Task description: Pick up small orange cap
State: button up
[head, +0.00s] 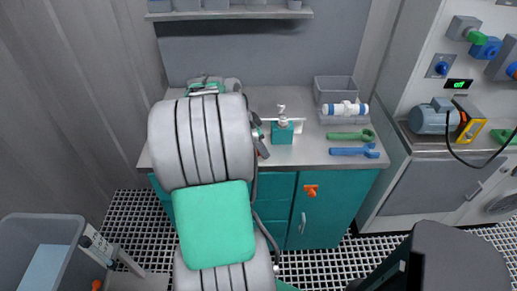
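A small orange piece (97,285) shows at the bottom left edge, beside the grey bin; it is partly cut off, and I cannot tell whether it is the cap. A larger orange knob-like piece (310,190) is on the front of the teal cabinet. My large grey and green arm fills the middle left and hides part of the counter. A dark grey part that may be my gripper (262,142) sticks out to the right of the arm, over the counter. Its fingers are mostly hidden, and nothing held is visible.
The grey counter (300,154) carries a teal block with a white fitting (282,131), a grey bin (335,90), a white and blue cylinder (345,108), a green tool (350,135) and a blue tool (354,152). A motor unit (433,118) stands at right.

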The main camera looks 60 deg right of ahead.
jog(key=shift+c, duration=0.4)
jog(key=c, duration=1.2)
grip_shut()
jog(key=shift+r, duration=0.15)
